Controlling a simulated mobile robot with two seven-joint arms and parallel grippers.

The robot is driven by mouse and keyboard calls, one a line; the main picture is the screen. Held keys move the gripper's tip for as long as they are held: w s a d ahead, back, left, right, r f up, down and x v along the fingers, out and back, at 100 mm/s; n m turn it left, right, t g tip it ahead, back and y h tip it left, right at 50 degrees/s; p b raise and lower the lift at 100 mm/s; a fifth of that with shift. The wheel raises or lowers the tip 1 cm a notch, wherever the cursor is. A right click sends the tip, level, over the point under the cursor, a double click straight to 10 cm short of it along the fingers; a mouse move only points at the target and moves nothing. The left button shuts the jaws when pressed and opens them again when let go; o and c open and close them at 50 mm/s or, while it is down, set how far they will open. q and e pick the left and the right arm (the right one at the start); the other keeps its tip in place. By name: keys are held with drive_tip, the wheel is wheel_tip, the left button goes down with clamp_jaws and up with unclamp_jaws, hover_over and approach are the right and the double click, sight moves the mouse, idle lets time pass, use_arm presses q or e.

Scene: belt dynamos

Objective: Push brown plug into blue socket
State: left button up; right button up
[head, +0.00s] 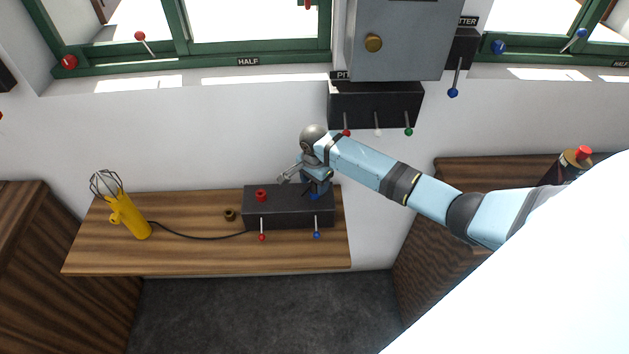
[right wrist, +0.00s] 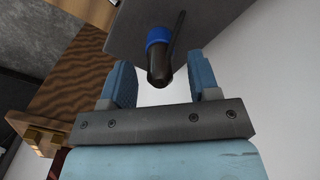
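A black box (head: 288,214) stands on the wooden bench, with a red fitting on top at its left. The blue socket (head: 315,197) is on top at the right, partly hidden by my right gripper (head: 317,186). In the right wrist view, a blue ring (right wrist: 159,36) with a dark, round-ended cylinder (right wrist: 158,68) lies between the two spread fingers, with gaps on both sides. I cannot tell whether that cylinder is a plug. A small brown piece (head: 230,214), likely the brown plug, rests on the bench left of the box. My left gripper is not in view.
Red (head: 262,237) and blue (head: 316,234) levers stick out of the box front. A grey wall cabinet (head: 398,45) and lever panel (head: 375,105) hang above. The bench's left front is clear.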

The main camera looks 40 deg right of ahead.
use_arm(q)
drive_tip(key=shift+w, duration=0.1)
use_arm(e)
drive_tip(key=shift+r, duration=0.15)
use_arm(q)
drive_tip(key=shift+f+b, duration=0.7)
drive_tip(key=shift+b, duration=0.1)
use_arm(e)
wheel_tip(320, 180, up, 14)
drive_tip(key=shift+f, duration=0.25)
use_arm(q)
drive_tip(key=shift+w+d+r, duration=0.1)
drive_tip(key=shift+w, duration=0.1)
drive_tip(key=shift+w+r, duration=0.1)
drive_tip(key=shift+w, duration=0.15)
